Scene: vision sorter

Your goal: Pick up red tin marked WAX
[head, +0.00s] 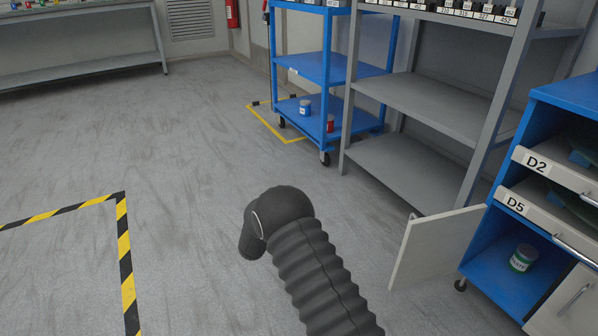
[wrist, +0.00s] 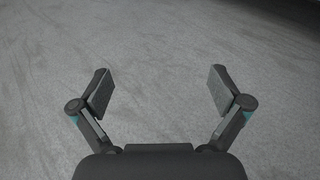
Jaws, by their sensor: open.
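A small red tin (head: 330,124) stands on the bottom shelf of the blue trolley (head: 321,69) in the head view, near the shelf's front right corner post. Its marking is too small to read. My gripper (wrist: 160,90) shows in the wrist view with its two fingers spread wide, open and empty. Only bare floor lies beyond the fingers there, and no tin shows in that view. In the head view my arm is far in front of the trolley, above the floor, and the gripper's fingers cannot be made out.
A blue tin (head: 305,107) stands left of the red tin. A green tin (head: 523,258) sits in an open blue cabinet (head: 489,271), whose door (head: 436,246) juts out. Grey shelving (head: 423,104) adjoins the trolley. Striped tape (head: 125,262) marks the left floor. Open floor lies before the trolley.

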